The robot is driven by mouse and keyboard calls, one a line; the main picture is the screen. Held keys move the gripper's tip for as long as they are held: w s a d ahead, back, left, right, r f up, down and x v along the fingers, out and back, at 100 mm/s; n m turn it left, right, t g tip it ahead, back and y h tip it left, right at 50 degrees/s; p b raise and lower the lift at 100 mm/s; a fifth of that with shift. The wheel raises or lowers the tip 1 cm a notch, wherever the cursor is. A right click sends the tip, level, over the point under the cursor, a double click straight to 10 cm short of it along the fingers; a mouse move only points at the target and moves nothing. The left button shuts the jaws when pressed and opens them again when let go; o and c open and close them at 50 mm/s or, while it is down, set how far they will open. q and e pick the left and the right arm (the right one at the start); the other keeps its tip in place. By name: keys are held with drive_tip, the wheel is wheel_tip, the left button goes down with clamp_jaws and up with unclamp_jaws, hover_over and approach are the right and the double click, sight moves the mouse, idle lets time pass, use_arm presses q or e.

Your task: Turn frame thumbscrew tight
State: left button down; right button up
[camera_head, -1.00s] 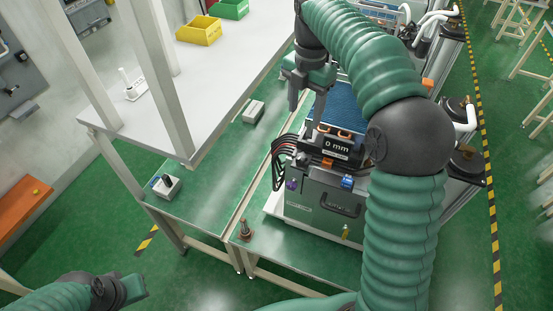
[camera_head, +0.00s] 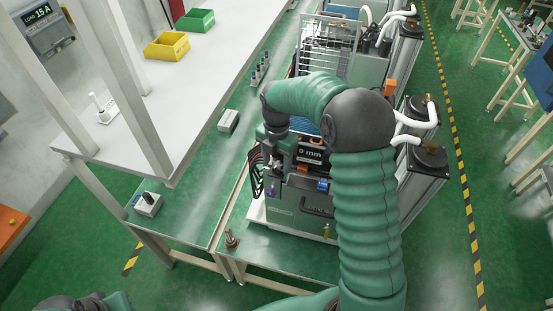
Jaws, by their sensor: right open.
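The sieve-column unit (camera_head: 296,214) is a dark green-grey box with a "0 mm" display (camera_head: 311,155) on its upper front. An orange part (camera_head: 309,168) sits just below the display. A small purple knob (camera_head: 272,190) is low on its left front, and a blue part (camera_head: 322,184) is further right. I cannot tell which part is the frame thumbscrew. My right gripper (camera_head: 275,163) is open and points down at the unit's upper left corner, beside the display. Its fingertips are partly hidden against the dark cables. My left arm shows only at the bottom left; its gripper is out of view.
Dark cables (camera_head: 256,172) hang at the unit's left side. A small metal post (camera_head: 231,239) stands on the bench front. A grey box (camera_head: 228,121) and a switch box (camera_head: 147,204) lie on the left bench. Yellow (camera_head: 167,46) and green (camera_head: 195,20) bins stand on the white shelf.

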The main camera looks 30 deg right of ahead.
drive_tip(key=shift+d, duration=0.15)
clamp_jaws()
idle(0.4)
